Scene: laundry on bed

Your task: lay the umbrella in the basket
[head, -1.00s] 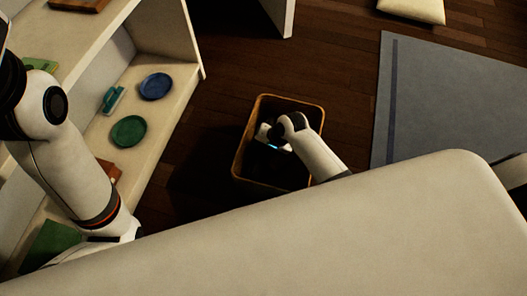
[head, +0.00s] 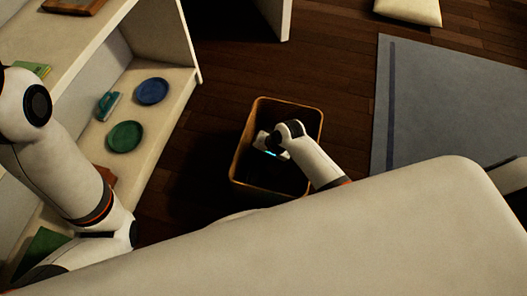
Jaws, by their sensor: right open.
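The basket (head: 238,172) stands on the dark wood floor in the middle of the view, with a tan rim and a dark inside. My right gripper (head: 266,148) is over the basket's opening, seen from above and partly covered by its own wrist. It is open; how deep it reaches into the basket is hard to tell. I cannot make out an umbrella; the basket's inside is too dark to show what lies in it. My left arm comes in from the left, and its gripper is hidden behind my own body.
A pale shelf (head: 176,98) at left holds a blue plate (head: 151,91), a green plate (head: 125,136) and a teal item (head: 108,105). A grey rug (head: 450,110) and a cream cushion (head: 408,11) lie at right. The floor between shelf and basket is clear.

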